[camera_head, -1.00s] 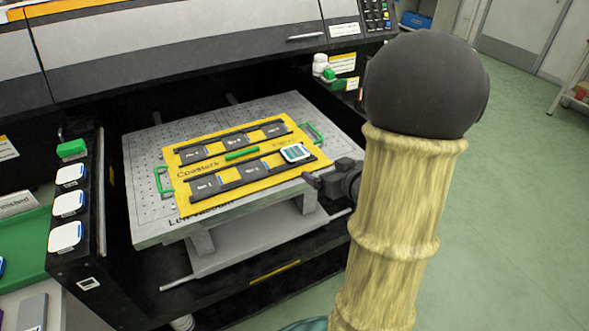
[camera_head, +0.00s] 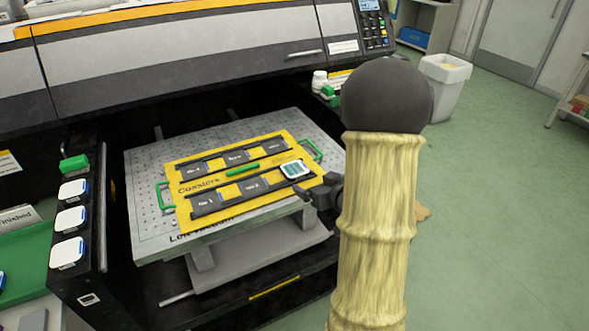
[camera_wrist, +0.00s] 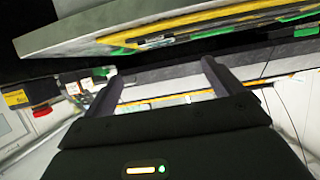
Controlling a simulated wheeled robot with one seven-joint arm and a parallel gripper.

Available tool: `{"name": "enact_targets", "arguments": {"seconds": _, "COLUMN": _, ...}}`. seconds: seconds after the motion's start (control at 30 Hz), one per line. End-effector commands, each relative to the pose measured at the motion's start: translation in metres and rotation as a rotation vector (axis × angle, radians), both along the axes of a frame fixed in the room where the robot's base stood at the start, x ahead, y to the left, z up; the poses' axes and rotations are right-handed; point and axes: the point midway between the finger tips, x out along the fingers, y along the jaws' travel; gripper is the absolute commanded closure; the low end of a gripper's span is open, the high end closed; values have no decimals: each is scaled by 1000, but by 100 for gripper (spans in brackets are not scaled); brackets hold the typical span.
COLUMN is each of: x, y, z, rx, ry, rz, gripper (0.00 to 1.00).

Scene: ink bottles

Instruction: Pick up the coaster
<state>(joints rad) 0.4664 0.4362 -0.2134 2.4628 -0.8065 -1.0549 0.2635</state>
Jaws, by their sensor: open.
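The coaster (camera_head: 295,169) is a small white-rimmed square with a teal and dark print. It lies at the right end of the front row of slots on the yellow coaster jig (camera_head: 200,217). My gripper (camera_head: 322,196) shows as a dark shape just right of the jig's corner, near the coaster but apart from it, partly hidden by my arm. In the wrist view, my gripper (camera_wrist: 163,75) has its two dark fingers spread with nothing between them. The jig's yellow edge (camera_wrist: 190,22) crosses the top there. I cannot make out the coaster in that view.
The jig rests on a perforated grey bed (camera_head: 145,220) inside a large printer (camera_head: 200,60). The printer's front panel overhangs the bed. White square pieces (camera_head: 70,220) line the left side wall. A white bin (camera_head: 443,85) stands on the open green floor at right.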

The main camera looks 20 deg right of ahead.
Motion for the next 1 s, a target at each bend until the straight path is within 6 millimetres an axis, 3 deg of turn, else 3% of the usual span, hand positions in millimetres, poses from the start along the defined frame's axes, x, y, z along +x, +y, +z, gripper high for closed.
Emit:
{"name": "enact_targets", "arguments": {"seconds": 0.33, "x": 55, "y": 1, "z": -23, "rx": 0, "ry": 0, "rz": -1, "gripper": 7}}
{"name": "enact_targets", "arguments": {"seconds": 0.8, "x": 64, "y": 0, "z": -27, "rx": 0, "ry": 0, "rz": -3, "gripper": 7}}
{"name": "enact_targets", "arguments": {"seconds": 1.0, "x": 85, "y": -2, "z": -37, "rx": 0, "ry": 1, "rz": -1, "gripper": 7}}
